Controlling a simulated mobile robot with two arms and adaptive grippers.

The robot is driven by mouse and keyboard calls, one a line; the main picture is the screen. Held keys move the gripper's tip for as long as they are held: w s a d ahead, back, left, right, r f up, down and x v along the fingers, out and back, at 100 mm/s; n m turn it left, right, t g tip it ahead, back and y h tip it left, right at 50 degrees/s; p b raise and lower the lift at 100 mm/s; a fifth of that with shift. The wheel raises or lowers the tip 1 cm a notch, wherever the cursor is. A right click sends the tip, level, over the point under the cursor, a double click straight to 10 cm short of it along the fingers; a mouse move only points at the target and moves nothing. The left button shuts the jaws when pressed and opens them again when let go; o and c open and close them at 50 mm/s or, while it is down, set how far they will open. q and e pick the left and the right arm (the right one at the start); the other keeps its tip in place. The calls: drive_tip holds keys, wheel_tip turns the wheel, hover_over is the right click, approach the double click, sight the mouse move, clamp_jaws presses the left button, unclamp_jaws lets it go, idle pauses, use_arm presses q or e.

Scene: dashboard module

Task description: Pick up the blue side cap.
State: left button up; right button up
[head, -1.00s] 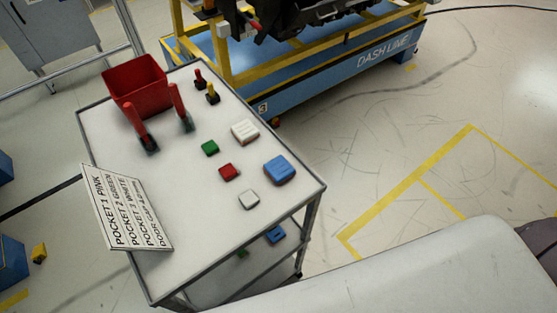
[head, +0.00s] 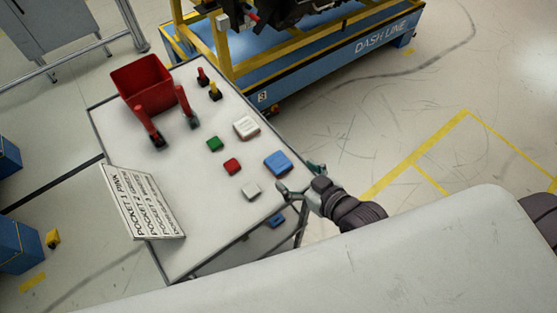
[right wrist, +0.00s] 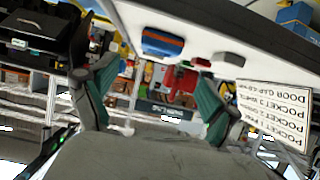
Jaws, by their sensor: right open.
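The blue side cap (head: 277,163) is a rounded blue block lying on the white cart top, near its right edge. My right gripper (head: 298,180) is open and empty just beyond that edge, to the lower right of the cap and apart from it. In the right wrist view the blue cap (right wrist: 162,43) shows ahead, above the gap between the two spread green-padded fingers (right wrist: 155,82). My left gripper is not in view.
The cart top (head: 205,220) also holds a small white block (head: 251,191), red block (head: 232,166), green block (head: 214,144), larger white block (head: 246,127), red bin (head: 140,84) and pocket sign (head: 145,205). Another blue piece (head: 277,220) lies on the lower shelf.

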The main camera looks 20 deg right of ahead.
sight(277, 161)
drive_tip(key=x, duration=0.3)
drive_tip(key=shift+w+a, duration=0.1)
drive_tip(key=shift+w, duration=0.05)
drive_tip(key=p+x, duration=0.1)
drive_tip(key=x, duration=0.3)
drive_tip(key=shift+w+f+p, duration=0.2)
drive_tip(key=shift+w+p, duration=0.15)
drive_tip(key=shift+w+f, duration=0.2)
drive_tip(key=shift+w, duration=0.05)
drive_tip(key=shift+s, duration=0.1)
drive_tip(key=shift+c, duration=0.6)
drive_tip(key=c, duration=1.1)
drive_tip(key=shift+r, duration=0.2)
